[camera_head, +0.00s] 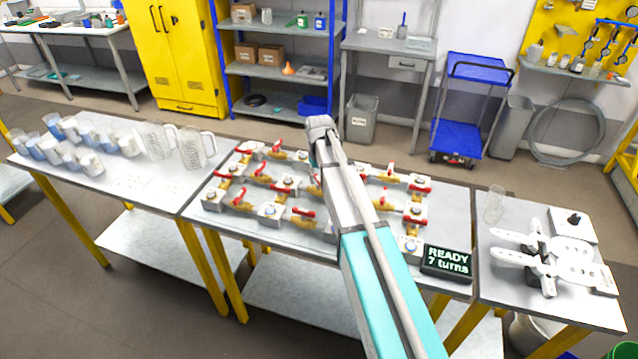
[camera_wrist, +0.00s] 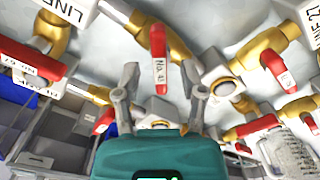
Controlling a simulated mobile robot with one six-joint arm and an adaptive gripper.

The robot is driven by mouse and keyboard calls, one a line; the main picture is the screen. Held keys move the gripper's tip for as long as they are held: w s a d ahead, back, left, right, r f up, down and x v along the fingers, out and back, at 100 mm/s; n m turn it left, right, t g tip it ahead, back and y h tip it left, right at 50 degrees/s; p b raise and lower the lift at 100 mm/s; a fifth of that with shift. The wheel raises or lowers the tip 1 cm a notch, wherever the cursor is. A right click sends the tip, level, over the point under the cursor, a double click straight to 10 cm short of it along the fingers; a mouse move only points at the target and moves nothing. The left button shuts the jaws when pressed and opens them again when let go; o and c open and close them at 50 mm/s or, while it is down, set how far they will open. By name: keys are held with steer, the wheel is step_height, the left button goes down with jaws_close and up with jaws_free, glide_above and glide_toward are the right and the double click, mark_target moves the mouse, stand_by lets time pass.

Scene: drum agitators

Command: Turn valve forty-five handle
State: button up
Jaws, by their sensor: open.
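In the wrist view my gripper (camera_wrist: 163,88) is open, with one finger on each side of a red valve handle (camera_wrist: 159,58). The handle has a white label that starts "No. 4"; its last digit is too small to read surely. It sits on a brass valve. I cannot tell whether the fingers touch the handle. In the head view several brass valves with red handles (camera_head: 300,211) stand on the middle table. My arm hides some of them and most of the gripper, so valve forty-five cannot be picked out there.
Other red handles flank the gripper, one on the left (camera_wrist: 30,60) and one on the right (camera_wrist: 278,68). A black display (camera_head: 447,262) reads "READY 7 turns". Clear mugs (camera_head: 196,148) stand on the left table. White parts (camera_head: 575,262) lie on the right table.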

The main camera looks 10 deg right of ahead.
steer(key=shift+f, duration=0.4)
steer(key=shift+c, duration=0.3)
jaws_close()
